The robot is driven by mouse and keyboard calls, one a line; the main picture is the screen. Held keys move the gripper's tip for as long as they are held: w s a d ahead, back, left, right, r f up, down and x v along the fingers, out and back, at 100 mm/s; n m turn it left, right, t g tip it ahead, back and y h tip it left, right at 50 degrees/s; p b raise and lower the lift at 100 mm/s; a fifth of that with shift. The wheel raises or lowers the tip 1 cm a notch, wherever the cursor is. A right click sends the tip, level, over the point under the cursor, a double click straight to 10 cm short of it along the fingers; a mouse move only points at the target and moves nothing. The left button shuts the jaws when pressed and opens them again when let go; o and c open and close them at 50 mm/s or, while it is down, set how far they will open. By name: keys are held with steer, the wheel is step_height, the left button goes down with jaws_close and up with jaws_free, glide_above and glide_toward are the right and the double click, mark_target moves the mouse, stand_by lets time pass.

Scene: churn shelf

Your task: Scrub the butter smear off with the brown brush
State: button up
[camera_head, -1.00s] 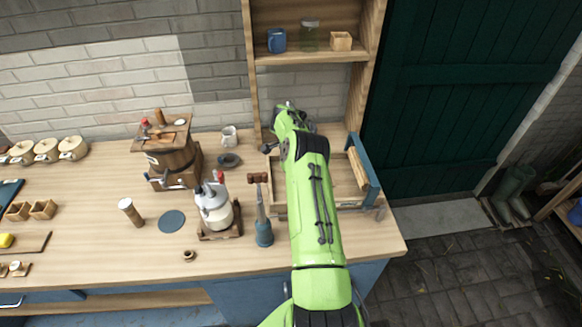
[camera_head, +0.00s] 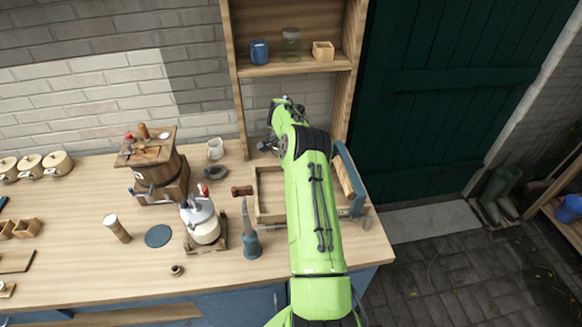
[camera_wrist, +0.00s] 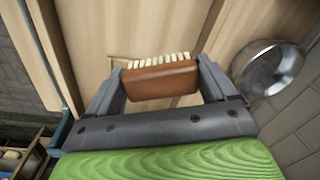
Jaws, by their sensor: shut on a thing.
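The brown brush (camera_wrist: 160,80), with pale bristles along its far edge, is between the two fingers of my gripper (camera_wrist: 160,88) in the wrist view. The gripper is shut on it, bristles facing away from my palm. Pale wooden boards lie beyond the brush; I cannot tell whether the bristles touch them. In the head view my green arm reaches over the right end of the bench (camera_head: 100,270) towards the shelf, and hides the brush. I cannot make out a butter smear in either view.
A wooden tray (camera_head: 270,217) with a blue-handled side lies beneath my arm. Left of it stand a blue-based tool (camera_head: 251,243), a white jug (camera_head: 204,222) and a wooden churn (camera_head: 155,165). The shelf (camera_head: 290,68) holds a blue mug (camera_head: 260,52), a jar and a small box.

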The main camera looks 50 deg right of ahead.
steer(key=shift+a+r+p, duration=0.1)
steer(key=shift+r+p, duration=0.3)
steer(key=shift+r, duration=0.8)
